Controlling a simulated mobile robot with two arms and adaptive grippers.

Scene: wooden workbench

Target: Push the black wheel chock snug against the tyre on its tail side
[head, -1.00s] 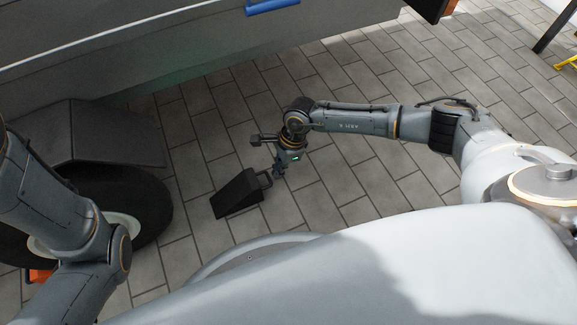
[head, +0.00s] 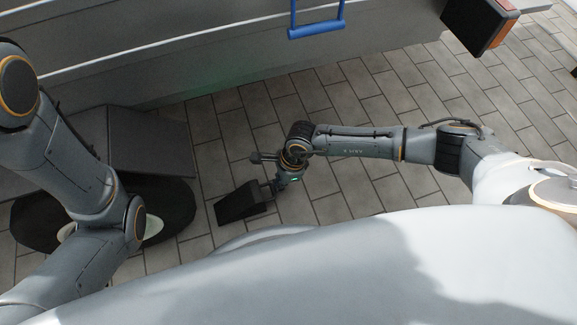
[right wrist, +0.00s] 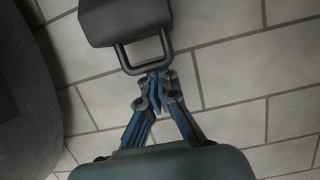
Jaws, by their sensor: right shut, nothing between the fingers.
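The black wheel chock (head: 238,204) is a wedge lying on the paving, just right of the tyre (head: 178,212), with a narrow strip of paving between them. My left arm partly covers the tyre and its pale hub. In the right wrist view the chock (right wrist: 125,18) is at the top, with its loop handle (right wrist: 145,60) facing my gripper. The dark curve at the left edge looks like the tyre (right wrist: 22,100). My right gripper (head: 273,192) is shut and empty, its fingertips (right wrist: 157,80) at the handle's outer bar, apparently touching it. My left gripper is out of view.
The grey trailer side (head: 200,75) with a blue handle (head: 317,28) runs across the top. A grey mudguard (head: 150,140) sits over the tyre. Bare paving (head: 360,180) lies right of the chock, and my white body fills the bottom.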

